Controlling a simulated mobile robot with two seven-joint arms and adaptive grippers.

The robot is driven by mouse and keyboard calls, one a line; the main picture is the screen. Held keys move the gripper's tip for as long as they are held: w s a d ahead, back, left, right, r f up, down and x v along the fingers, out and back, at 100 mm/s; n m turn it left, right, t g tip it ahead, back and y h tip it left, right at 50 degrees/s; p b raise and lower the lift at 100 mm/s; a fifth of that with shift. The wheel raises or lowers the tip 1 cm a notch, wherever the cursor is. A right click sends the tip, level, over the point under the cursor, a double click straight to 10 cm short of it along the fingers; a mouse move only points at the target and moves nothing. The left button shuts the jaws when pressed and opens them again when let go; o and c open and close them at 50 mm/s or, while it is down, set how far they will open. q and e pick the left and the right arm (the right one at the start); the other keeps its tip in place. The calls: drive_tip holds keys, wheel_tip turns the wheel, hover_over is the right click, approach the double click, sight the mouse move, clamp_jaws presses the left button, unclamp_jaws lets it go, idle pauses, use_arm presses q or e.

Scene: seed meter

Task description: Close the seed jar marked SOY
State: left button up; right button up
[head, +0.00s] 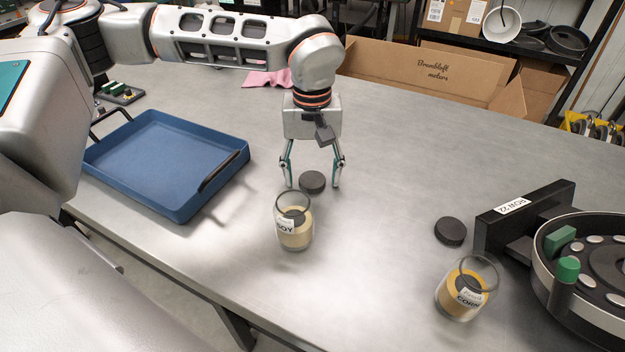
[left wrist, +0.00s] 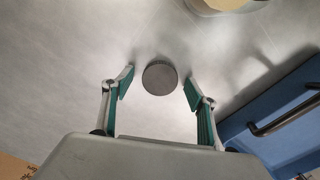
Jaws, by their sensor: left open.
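The glass jar marked SOY (head: 295,232) stands upright and uncovered on the table, with pale seed inside. A dark round lid (head: 312,181) lies flat on the table just behind it. My left gripper (head: 312,184) points down over this lid, open, with one finger on each side. In the left wrist view the lid (left wrist: 160,77) sits between the fingertips of the gripper (left wrist: 158,84), with clear gaps on both sides. The base of a jar (left wrist: 228,4) shows at that view's top edge. My right gripper is not in view.
A jar marked CORN (head: 466,290), also open, stands to the right with another dark lid (head: 450,231) behind it. A round seed plate device (head: 590,262) and ROW 22 block (head: 525,215) are at right. A blue tray (head: 165,160) is at left.

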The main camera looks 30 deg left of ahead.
use_arm(q)
drive_tip(key=shift+c, duration=0.5)
drive_tip(key=c, duration=0.7)
drive_tip(key=shift+c, duration=0.2)
drive_tip(key=shift+r, duration=0.1)
drive_tip(key=shift+r, duration=0.45)
wheel_tip(320, 180, up, 9)
drive_tip(key=p, duration=0.2)
wheel_tip(320, 180, up, 9)
drive_tip(key=p, duration=0.1)
hover_over(313, 179)
drive_tip(key=shift+r, duration=0.5)
